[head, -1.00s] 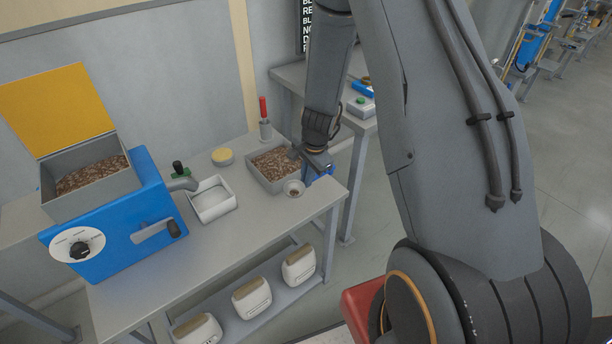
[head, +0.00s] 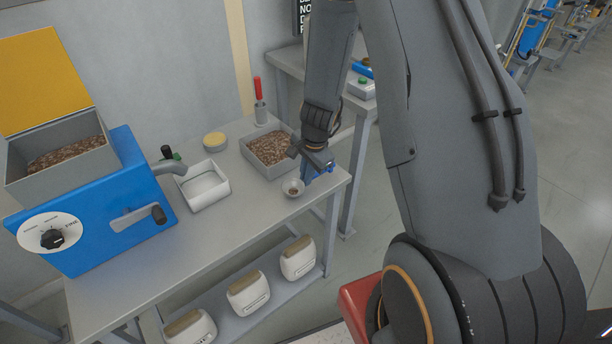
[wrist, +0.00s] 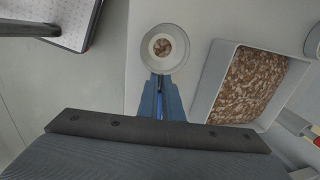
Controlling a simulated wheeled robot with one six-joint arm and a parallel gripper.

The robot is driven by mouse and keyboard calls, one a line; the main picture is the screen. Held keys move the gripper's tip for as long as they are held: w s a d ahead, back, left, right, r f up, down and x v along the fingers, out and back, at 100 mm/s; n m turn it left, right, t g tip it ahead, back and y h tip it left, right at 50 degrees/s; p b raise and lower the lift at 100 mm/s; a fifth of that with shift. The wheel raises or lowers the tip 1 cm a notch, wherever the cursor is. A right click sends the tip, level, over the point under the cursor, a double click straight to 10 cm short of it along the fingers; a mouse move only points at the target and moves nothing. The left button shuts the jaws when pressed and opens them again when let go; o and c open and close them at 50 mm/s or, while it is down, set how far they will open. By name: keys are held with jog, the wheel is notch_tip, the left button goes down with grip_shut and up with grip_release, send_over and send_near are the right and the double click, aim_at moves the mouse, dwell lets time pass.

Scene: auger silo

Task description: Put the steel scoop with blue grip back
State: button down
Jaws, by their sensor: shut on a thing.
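The steel scoop has a round bowl (head: 293,187) with a little brown grain-like material in its middle. It also shows in the wrist view, where the bowl (wrist: 177,62) is just beyond my fingertips. My gripper (head: 318,174) is shut on the blue grip, which is mostly hidden between the blue fingers; a strip of it (wrist: 160,110) shows in the wrist view. The scoop is at the right end of the bench, in front of the grey tray (head: 291,166) of brown material. I cannot tell whether the bowl touches the bench top.
A blue machine (head: 100,215) with an open yellow lid and filled hopper stands at left. A white container (head: 222,190) is under its spout. A yellow-topped round tin (head: 214,140) and a red-handled tool (head: 258,90) stand behind. Several white containers (head: 298,260) sit on the lower shelf.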

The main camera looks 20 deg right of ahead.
jog(key=shift+f+b, duration=0.6)
jog(key=shift+b, duration=0.15)
dwell(0.5)
jog(key=c, duration=1.8)
grip_release()
jog(key=shift+c, duration=0.2)
jog(key=shift+r, duration=0.15)
